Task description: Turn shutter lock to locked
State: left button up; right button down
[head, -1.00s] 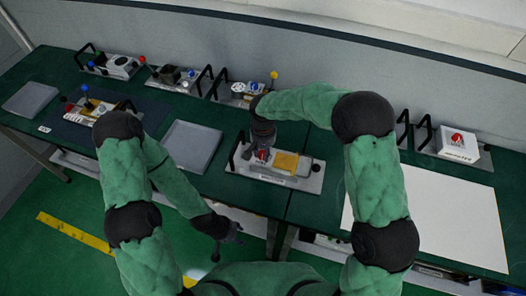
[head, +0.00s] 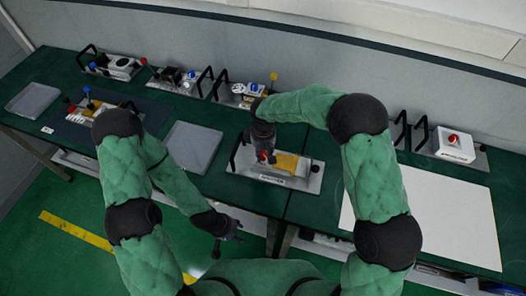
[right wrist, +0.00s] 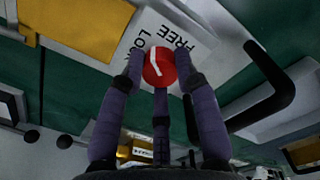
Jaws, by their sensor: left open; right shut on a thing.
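The shutter lock is a red round knob (right wrist: 158,67) with a white line across its face, beside a white label reading "FREE" and a partly hidden "LO…" word. The knob sits on a grey panel unit (head: 245,167) on the green bench. My right gripper (right wrist: 160,75) has its dark fingers closed around the knob, with fingertips touching its sides. In the head view, my right gripper (head: 264,150) is over the unit and partly hides the knob. My left gripper (head: 230,228) is open and empty, low in front of the bench, away from the unit.
A yellow block (head: 287,163) and a black bar handle (right wrist: 270,92) are on the same unit, near the knob. A grey tray (head: 192,146) lies to the left and a white sheet (head: 440,215) to the right. Several other units line the back.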

aim_at(264, 154)
jog(key=n+p, duration=0.1)
jog(key=n, duration=0.2)
jog(key=shift+n, duration=0.3)
jog(key=shift+n+p, duration=0.45)
jog(key=shift+n, duration=1.35)
jog(key=c, duration=0.9)
grip_release()
notch_tip(264, 154, up, 12)
